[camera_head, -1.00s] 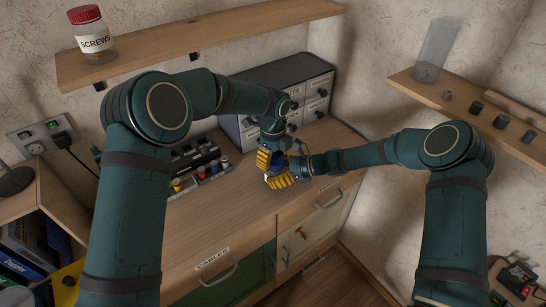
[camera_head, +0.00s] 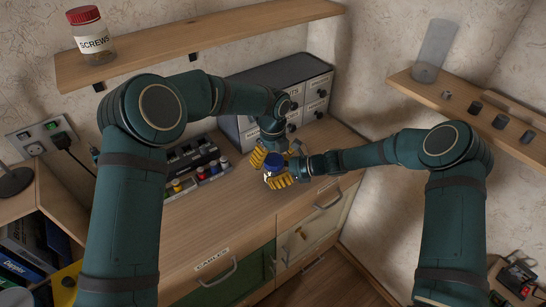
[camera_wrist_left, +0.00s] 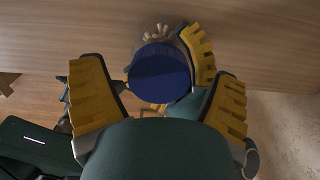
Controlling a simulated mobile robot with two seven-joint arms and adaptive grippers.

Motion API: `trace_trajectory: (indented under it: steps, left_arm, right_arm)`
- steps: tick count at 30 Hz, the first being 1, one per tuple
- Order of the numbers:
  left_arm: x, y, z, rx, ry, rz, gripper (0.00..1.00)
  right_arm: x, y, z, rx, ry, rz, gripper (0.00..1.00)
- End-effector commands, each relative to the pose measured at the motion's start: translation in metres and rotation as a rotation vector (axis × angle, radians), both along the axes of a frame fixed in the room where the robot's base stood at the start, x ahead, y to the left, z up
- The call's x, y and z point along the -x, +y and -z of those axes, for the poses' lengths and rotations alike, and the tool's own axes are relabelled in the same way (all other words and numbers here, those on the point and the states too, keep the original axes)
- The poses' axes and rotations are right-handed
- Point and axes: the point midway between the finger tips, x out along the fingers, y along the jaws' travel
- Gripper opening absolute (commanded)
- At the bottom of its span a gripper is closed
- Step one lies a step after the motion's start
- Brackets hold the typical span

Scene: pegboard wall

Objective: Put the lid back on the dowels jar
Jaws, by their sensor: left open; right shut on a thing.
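The dowels jar (camera_head: 267,176) is small in the head view, over the front part of the worktop, and mostly hidden by the fingers. Its blue lid (camera_head: 273,163) sits at its top; the lid also shows as a round blue disc in the left wrist view (camera_wrist_left: 160,74). I cannot tell whether the lid is fully seated. My right gripper (camera_head: 279,180), with yellow fingers, is shut on the jar from the right. My left gripper (camera_head: 262,155) is open just behind the lid. In the left wrist view its yellow fingers are spread wide, with the lid ahead between them.
A grey drawer cabinet (camera_head: 287,75) stands at the back of the worktop (camera_head: 212,215). A rack of small coloured items (camera_head: 195,165) lies to the left. A screws jar (camera_head: 92,35) is on the upper shelf. A clear container (camera_head: 435,50) stands on the right shelf.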

Motion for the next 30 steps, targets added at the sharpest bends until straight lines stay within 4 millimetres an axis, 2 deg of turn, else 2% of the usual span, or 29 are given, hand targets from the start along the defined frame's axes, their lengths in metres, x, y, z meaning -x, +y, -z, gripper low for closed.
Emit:
trace_trajectory:
  steps: [12,23,26,30]
  left_arm:
    - [-0.001,0.000,-0.043,0.001,-0.003,0.000,0.88]
    - [0.000,0.000,-0.045,0.001,-0.002,-0.011,0.89]
    - [-0.001,-0.001,-0.046,0.004,-0.005,-0.068,0.89]
    - [-0.004,-0.003,-0.051,0.014,-0.014,-0.252,0.89]
  right_arm:
    - [0.000,0.000,0.000,0.000,0.000,0.000,0.00]
    - [0.000,0.000,0.000,0.000,0.000,0.000,0.00]
    - [0.000,0.000,0.000,0.000,0.000,0.000,0.00]
    - [0.000,0.000,0.000,0.000,0.000,0.000,0.00]
